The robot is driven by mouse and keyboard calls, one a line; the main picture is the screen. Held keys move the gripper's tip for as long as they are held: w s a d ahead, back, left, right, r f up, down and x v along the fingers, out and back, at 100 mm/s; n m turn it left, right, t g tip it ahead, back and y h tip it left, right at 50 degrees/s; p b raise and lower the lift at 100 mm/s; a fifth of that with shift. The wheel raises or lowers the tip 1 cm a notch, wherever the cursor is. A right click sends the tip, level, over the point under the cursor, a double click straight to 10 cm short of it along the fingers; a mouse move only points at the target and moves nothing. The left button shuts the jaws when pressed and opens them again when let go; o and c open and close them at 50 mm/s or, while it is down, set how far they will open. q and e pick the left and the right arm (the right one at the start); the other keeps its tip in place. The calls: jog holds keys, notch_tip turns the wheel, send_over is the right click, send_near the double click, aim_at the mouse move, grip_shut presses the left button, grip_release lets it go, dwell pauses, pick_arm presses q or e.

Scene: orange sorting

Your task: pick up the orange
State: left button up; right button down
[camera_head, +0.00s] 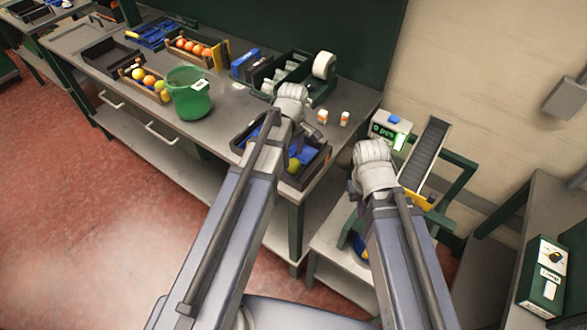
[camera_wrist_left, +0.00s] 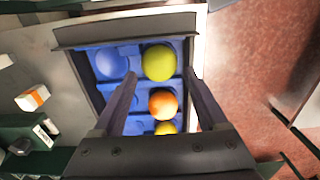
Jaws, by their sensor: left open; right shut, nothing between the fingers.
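In the left wrist view an orange fruit (camera_wrist_left: 163,103) sits in a blue-lined dark tray (camera_wrist_left: 83,70). A yellow fruit (camera_wrist_left: 159,62) lies beyond it, and another yellow fruit (camera_wrist_left: 165,128) is partly hidden by my gripper's body. My left gripper (camera_wrist_left: 161,76) is open over the tray, one finger on each side of the fruit column. I cannot tell its height above the orange. In the head view the tray (camera_head: 318,170) shows a yellow-green fruit (camera_head: 294,166); my left arm hides the rest. My right gripper is hidden behind its own arm.
A green bucket (camera_head: 189,100) stands left on the workbench. A scale with a green display (camera_head: 388,131) and a dark ramp (camera_head: 426,150) stand at the right.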

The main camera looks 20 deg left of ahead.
aim_at(293, 162)
pick_arm(q)
notch_tip(293, 162, down, 4)
jog(key=b, duration=0.3)
jog(key=shift+f, duration=0.1)
jog(key=c, duration=1)
